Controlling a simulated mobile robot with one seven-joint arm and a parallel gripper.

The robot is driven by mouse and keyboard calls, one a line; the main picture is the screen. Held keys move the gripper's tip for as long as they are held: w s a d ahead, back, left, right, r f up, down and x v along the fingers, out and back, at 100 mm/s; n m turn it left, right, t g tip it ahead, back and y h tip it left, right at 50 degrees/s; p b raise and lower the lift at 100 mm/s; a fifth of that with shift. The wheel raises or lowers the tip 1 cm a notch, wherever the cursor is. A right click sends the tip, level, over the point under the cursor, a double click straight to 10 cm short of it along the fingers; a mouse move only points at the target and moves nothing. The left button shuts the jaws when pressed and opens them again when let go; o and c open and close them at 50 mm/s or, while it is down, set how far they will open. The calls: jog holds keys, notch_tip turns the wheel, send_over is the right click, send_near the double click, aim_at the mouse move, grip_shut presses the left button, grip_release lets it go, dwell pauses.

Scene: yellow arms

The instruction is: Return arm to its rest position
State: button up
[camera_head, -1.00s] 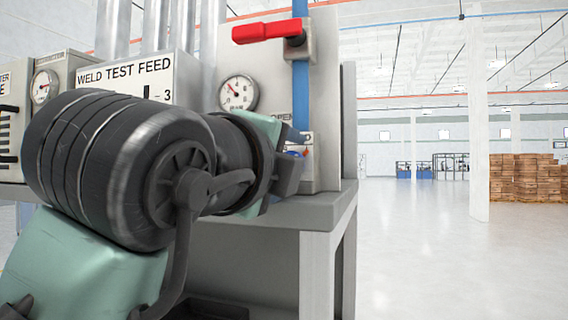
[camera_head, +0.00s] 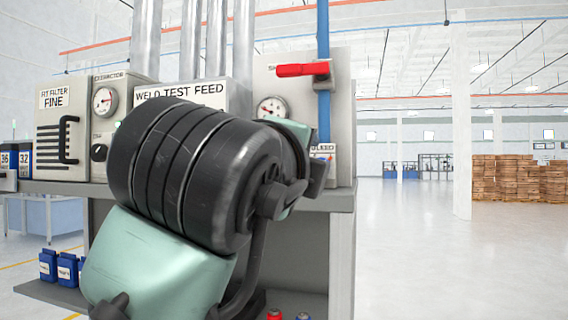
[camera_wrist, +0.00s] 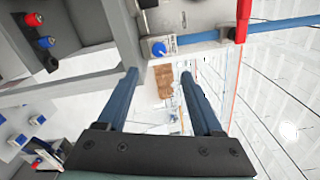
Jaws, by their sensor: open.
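My arm (camera_head: 200,175), with dark ribbed joints and pale green links, fills the middle of the head view and covers part of the bench panels. My gripper (camera_wrist: 160,80) shows in the wrist view as two blue fingers standing apart on a dark palm. Nothing is between the fingers. They point past the bench edge toward the open hall. The gripper's fingers are hidden behind my arm in the head view.
A bench (camera_head: 343,199) carries the weld test feed panel (camera_head: 215,92), a gauge (camera_head: 272,108) and a red lever (camera_head: 302,70) on a blue pipe (camera_head: 323,40). Blue containers (camera_head: 67,268) sit on the lower shelf. The floor at right (camera_head: 420,260) is clear; stacked boxes (camera_head: 505,178) stand far off.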

jog(key=s+a+f+n+t+y+b, duration=0.2)
jog(key=s+n+t, duration=0.3)
jog(key=n, duration=0.7)
jog(key=s+a+f+n+t+y+b, duration=0.2)
jog(key=s+n+t, duration=0.3)
jog(key=s+n, duration=0.5)
jog(key=f+n+y+b, duration=0.1)
jog(key=n, duration=0.2)
jog(key=shift+s+a+f+y, duration=0.15)
jog(key=shift+s+f+y, duration=0.15)
jog(key=shift+y, duration=0.1)
